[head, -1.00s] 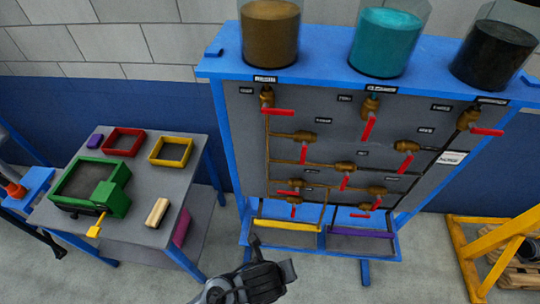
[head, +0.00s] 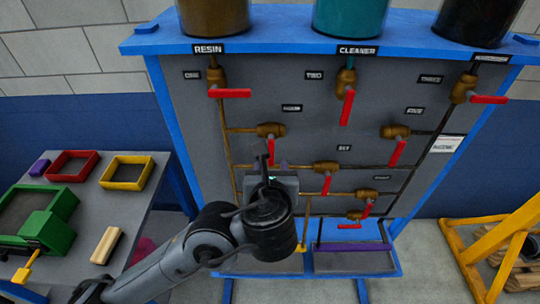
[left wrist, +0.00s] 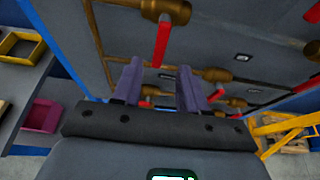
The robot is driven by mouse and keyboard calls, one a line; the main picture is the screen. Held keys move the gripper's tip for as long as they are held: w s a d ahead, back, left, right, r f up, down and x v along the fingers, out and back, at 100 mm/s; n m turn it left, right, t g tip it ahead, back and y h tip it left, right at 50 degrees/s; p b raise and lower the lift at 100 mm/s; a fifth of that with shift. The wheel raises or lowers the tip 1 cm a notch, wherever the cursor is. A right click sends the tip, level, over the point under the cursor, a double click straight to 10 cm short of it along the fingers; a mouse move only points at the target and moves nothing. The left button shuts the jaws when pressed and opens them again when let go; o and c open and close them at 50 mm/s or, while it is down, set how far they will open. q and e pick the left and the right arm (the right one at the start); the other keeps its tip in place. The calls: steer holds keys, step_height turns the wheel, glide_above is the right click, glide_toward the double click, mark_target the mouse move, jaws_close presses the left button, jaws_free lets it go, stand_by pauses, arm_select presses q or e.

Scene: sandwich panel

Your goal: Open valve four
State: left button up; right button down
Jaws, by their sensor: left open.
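The valve panel (head: 370,100) carries several brass valves with red lever handles and small black labels. The label beside the upper-middle-left valve appears to read FOUR (head: 292,108). That brass valve (head: 270,130) sits on a horizontal pipe, its red handle (head: 271,148) hanging down. My left gripper (head: 266,167) is in front of the panel just below this valve, partly covering the handle. In the left wrist view my left gripper (left wrist: 155,80) is open and empty, with a hanging red handle (left wrist: 162,40) ahead between its fingers, apparently not touching. My right gripper is not in view.
Other valves surround it, including one to the lower right (head: 325,167) and one at upper left (head: 215,75). Tanks stand on the blue top beam (head: 285,38). A grey table with trays (head: 125,172) stands left; a yellow frame (head: 490,245) stands right.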

mark_target(271, 152)
arm_select(q)
steer(key=b+x, duration=0.1)
steer(key=x, duration=0.9)
steer(key=shift+s, duration=0.1)
jaws_close()
